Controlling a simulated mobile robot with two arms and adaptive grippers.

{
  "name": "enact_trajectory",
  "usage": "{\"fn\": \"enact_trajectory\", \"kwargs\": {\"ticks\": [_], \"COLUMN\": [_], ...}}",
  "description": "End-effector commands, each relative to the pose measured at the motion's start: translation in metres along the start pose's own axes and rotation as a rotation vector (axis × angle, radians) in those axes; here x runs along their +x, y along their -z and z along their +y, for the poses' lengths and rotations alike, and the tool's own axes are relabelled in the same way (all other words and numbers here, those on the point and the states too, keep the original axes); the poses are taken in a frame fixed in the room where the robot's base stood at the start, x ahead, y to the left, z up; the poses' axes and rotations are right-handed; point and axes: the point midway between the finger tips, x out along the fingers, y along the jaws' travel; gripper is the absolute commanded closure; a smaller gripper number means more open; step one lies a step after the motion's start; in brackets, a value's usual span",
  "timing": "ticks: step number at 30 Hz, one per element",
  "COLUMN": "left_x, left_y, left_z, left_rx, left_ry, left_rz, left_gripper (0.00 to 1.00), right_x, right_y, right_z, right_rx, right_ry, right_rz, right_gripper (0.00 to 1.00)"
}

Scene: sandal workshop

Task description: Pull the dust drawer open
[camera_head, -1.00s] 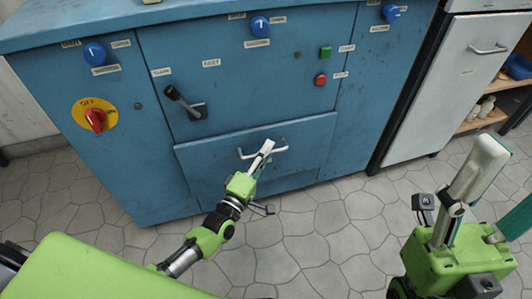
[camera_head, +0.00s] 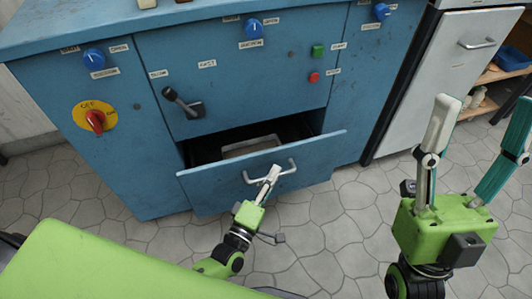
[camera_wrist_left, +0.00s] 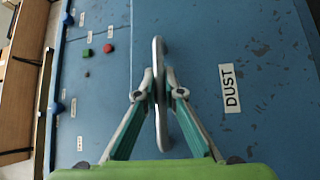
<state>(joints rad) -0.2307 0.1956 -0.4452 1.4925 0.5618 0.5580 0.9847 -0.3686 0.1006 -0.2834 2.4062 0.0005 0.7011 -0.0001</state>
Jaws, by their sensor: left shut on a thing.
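The dust drawer (camera_head: 235,182) is a blue drawer low in the blue cabinet. It stands partly pulled out, and its dark inside with a pale tray-like shape (camera_head: 250,146) shows above the front. Its label "DUST" shows in the left wrist view (camera_wrist_left: 229,88). My left gripper (camera_head: 271,174) is shut on the drawer's grey metal handle (camera_head: 286,169). In the left wrist view, its fingertips (camera_wrist_left: 158,92) close on both sides of the handle bar (camera_wrist_left: 159,60). My right gripper (camera_head: 476,130) is open and empty, held over the floor at the right.
The cabinet carries a red rotary switch (camera_head: 95,121), a black lever (camera_head: 184,103), blue knobs (camera_head: 255,27) and green and red buttons (camera_head: 316,51). A white cabinet (camera_head: 431,84) and wooden shelves (camera_head: 484,107) stand at the right. The tiled floor (camera_head: 310,231) before the drawer is clear.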

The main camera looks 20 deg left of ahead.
Motion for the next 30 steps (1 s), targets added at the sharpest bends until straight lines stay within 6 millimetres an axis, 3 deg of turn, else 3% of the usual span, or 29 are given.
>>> {"fn": "enact_trajectory", "kwargs": {"ticks": [6,12,21,30], "left_x": [-0.044,-0.078,-0.111,-0.122], "left_y": [-0.044,-0.078,-0.111,-0.121], "left_z": [0.012,0.02,0.029,0.031], "left_rx": [-0.003,-0.002,0.001,0.001], "left_ry": [0.005,0.005,0.002,0.002], "left_rz": [-0.002,-0.002,-0.001,-0.001], "left_gripper": [1.0,1.0,1.0,1.0], "right_x": [-0.002,-0.015,-0.024,-0.026], "right_y": [-0.064,-0.096,-0.112,-0.116], "right_z": [0.006,0.01,0.012,0.012], "right_rx": [-0.017,-0.025,-0.028,-0.029], "right_ry": [-0.007,-0.013,-0.016,-0.017], "right_rz": [-0.307,-0.462,-0.546,-0.564], "right_gripper": [0.42,0.42,0.42,0.42]}}
